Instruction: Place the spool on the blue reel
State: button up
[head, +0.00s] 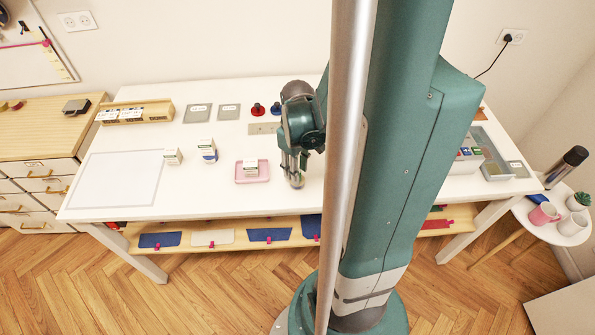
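A small dark blue upright piece (276,109), which looks like the blue reel, stands at the back of the white table, partly beside my arm. A similar red piece (258,109) stands just left of it. My gripper (293,174) points down over the front middle of the table, in front of the blue piece and just right of the pink tray. A small pale rounded shape (297,182) shows at its fingertips. I cannot tell whether this is the spool or part of the fingers, nor whether the fingers are shut. No other spool is clearly visible.
The pink tray (253,179) holds a small white box (249,168). Small boxes (207,150) (173,156) stand left of it. A wooden tray (134,113) lies back left, a grey tray (497,169) at right. My column hides the table's right middle.

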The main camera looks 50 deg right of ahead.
notch_tip(320, 180, up, 11)
jog(key=p, duration=0.1)
jog(key=shift+f, duration=0.2)
dwell(0.5)
dwell(0.6)
jog(key=w+a+r+t, duration=0.1)
jog(key=a+r+t, duration=0.1)
jog(key=a+r, duration=0.3)
jog(key=w+a+r+t, duration=0.2)
jog(key=a+r, duration=0.3)
jog(key=a, duration=0.7)
jog(key=w+a+r+t, duration=0.1)
jog(key=a+r+t, duration=0.2)
jog(key=a, duration=0.6)
jog(key=shift+w+a+r, duration=0.3)
jog(key=shift+r, duration=0.6)
notch_tip(320, 180, down, 6)
jog(key=b, duration=0.5)
jog(key=shift+b, duration=0.35)
